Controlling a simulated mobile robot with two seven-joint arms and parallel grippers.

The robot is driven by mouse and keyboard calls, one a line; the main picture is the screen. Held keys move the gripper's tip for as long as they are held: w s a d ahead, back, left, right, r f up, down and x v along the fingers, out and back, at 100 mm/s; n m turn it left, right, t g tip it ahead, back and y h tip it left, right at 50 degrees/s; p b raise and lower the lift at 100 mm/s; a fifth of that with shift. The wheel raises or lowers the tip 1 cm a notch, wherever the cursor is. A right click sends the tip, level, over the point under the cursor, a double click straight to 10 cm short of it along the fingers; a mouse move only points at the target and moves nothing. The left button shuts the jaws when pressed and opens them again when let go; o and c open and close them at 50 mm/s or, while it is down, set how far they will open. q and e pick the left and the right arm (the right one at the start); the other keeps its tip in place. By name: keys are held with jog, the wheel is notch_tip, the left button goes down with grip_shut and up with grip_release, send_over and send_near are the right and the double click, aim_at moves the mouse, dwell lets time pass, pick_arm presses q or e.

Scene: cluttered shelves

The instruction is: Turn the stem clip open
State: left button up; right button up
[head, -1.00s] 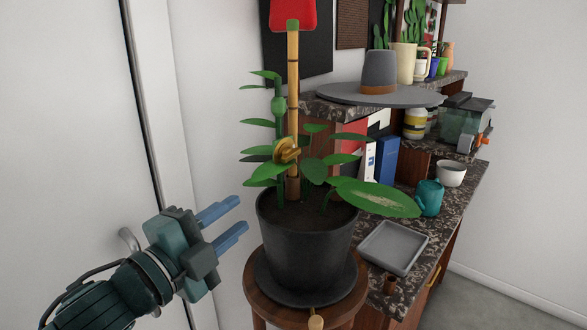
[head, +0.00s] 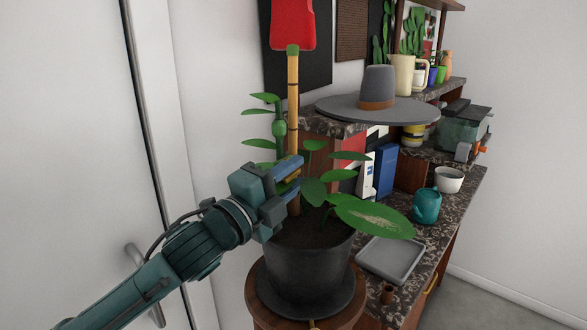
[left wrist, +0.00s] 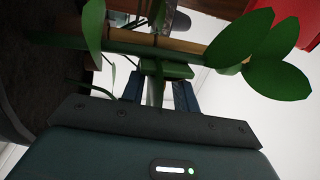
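The potted plant stands in a black pot (head: 300,272), with a bamboo stake (head: 293,95) rising from the soil beside the green stem (head: 279,128). In the left wrist view the two fingers (left wrist: 159,92) stand apart, pointing at the stake (left wrist: 200,47). A dark green block (left wrist: 166,69) sits just beyond the fingertips; I cannot tell whether they touch it. My right gripper is not in view.
The pot stands on a round wooden stool (head: 262,305). Leaves, including a large one (head: 373,217), spread around the stake. To the right are a counter with a grey tray (head: 391,258), a teal watering can (head: 427,205) and a wide grey hat (head: 376,105). A white door is at left.

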pick_arm(q)
jog(key=shift+w+d, duration=0.2)
jog(key=shift+w, duration=0.1)
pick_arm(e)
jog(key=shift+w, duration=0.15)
pick_arm(q)
jog(key=shift+c, duration=0.3)
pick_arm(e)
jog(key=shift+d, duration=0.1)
